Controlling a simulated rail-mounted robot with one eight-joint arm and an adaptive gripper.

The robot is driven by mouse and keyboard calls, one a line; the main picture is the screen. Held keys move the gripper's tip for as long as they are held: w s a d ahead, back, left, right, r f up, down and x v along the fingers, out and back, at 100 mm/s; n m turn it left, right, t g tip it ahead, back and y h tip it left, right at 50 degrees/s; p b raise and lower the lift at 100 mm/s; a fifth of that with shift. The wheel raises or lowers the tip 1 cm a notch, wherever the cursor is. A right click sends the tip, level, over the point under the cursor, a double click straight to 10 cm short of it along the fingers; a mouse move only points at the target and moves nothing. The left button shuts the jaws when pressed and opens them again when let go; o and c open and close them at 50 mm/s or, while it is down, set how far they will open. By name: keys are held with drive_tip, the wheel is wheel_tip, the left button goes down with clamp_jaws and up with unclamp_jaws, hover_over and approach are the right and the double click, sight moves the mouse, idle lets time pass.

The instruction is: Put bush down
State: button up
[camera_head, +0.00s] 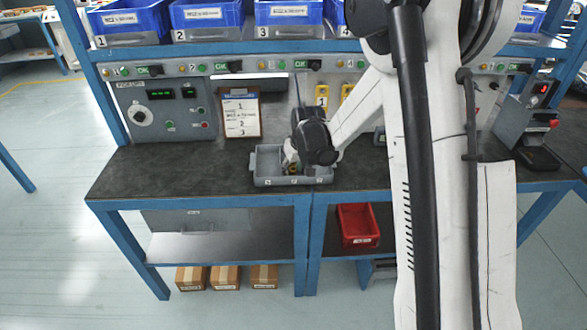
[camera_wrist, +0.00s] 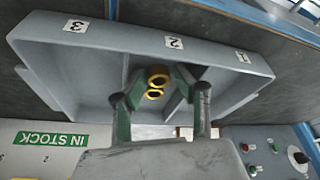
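A grey tray (camera_head: 262,165) lies on the dark bench top, and its compartments labelled 1, 2 and 3 show in the wrist view (camera_wrist: 75,62). My gripper (camera_head: 293,167) reaches down into it. In the wrist view my gripper (camera_wrist: 160,75) has its two fingertips on either side of a yellow brass bush (camera_wrist: 158,75), in line with the middle compartment, label 2. A second yellow ring (camera_wrist: 153,93) shows right beside it; I cannot tell whether it is another bush or part of the same one. I cannot tell whether the fingertips touch the bush or whether it rests on the tray floor.
A control panel (camera_head: 165,108) and a clipboard with a numbered sheet (camera_head: 241,116) stand behind the tray. Blue bins (camera_head: 205,17) line the upper shelf. A red bin (camera_head: 357,226) sits on the lower shelf. The bench top left of the tray (camera_head: 170,170) is clear.

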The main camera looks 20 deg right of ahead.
drive_tip(key=a+p+v, duration=0.1)
drive_tip(key=p+v, duration=0.1)
drive_tip(key=v, duration=1)
drive_tip(key=s+r+m+t, duration=0.1)
drive_tip(key=s+r, duration=1)
drive_tip(key=s, duration=0.4)
drive_tip(key=s+m+t, duration=0.1)
drive_tip(key=s+t, duration=0.1)
drive_tip(key=s, duration=1.3)
drive_tip(key=shift+s+d+r+h, duration=0.25)
drive_tip(key=shift+r+h, duration=0.15)
drive_tip(key=shift+r, duration=0.1)
idle(0.5)
